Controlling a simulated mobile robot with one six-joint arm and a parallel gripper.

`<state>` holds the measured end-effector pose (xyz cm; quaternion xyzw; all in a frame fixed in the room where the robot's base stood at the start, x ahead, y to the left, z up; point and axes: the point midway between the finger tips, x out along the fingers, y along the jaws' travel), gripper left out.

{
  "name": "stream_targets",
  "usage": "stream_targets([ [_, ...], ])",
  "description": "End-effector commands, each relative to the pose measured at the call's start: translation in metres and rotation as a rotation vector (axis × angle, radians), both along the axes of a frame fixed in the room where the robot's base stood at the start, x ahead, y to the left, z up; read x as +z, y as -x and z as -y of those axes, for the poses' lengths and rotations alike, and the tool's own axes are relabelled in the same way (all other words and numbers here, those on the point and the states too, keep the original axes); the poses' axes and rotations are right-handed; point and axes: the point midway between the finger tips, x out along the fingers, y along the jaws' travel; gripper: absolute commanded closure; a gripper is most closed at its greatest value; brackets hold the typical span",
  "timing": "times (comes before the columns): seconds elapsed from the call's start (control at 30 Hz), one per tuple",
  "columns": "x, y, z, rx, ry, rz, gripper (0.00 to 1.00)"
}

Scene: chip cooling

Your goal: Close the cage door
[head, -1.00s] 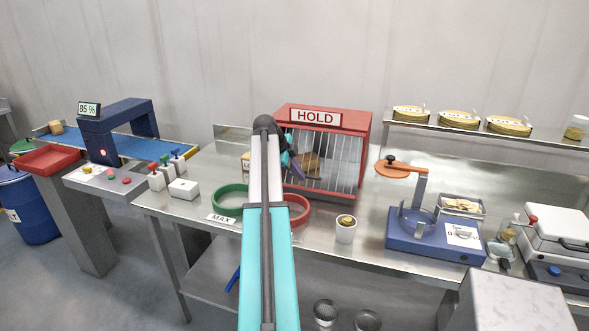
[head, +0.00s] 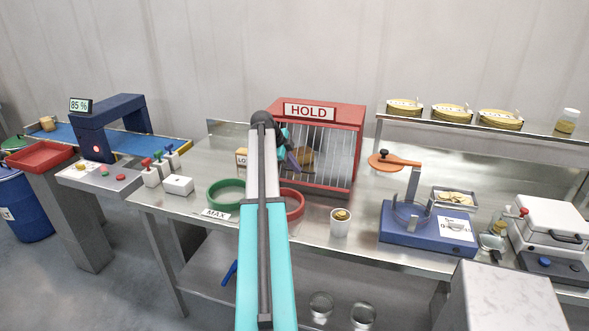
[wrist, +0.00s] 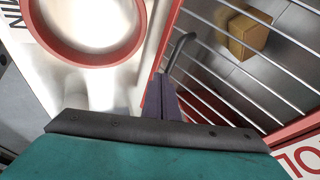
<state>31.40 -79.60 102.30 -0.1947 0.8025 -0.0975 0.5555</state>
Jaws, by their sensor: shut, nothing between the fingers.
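The red cage (head: 358,123) with the HOLD sign stands at the back middle of the bench in the head view. Its barred door (head: 334,155) lies across the front, and a tan block (wrist: 248,36) shows behind the bars in the wrist view. A grey curved handle (wrist: 180,48) stands out near the door's edge. My gripper (head: 294,160) is at the left part of the door front, its purple fingers (wrist: 162,84) shut and empty beside the handle. Whether they touch it, and whether the door is fully shut, I cannot tell. My arm hides the cage's left front edge.
A green ring (head: 224,192) and a red ring (head: 296,207) lie before the cage, beside my arm. A small cup (head: 340,222) stands to their right. A blue device (head: 428,228) with an orange-topped arm stands farther right. Bare bench lies between cup and cage.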

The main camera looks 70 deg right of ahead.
Motion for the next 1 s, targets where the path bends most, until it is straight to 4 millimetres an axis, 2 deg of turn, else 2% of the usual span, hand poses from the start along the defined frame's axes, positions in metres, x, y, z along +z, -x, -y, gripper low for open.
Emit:
stream_targets([
  [0.43,-0.018,0.0,0.01,0.0,0.077,0.004,1.0],
  [1.0,-0.043,-0.002,0.035,0.0,0.25,0.013,1.0],
])
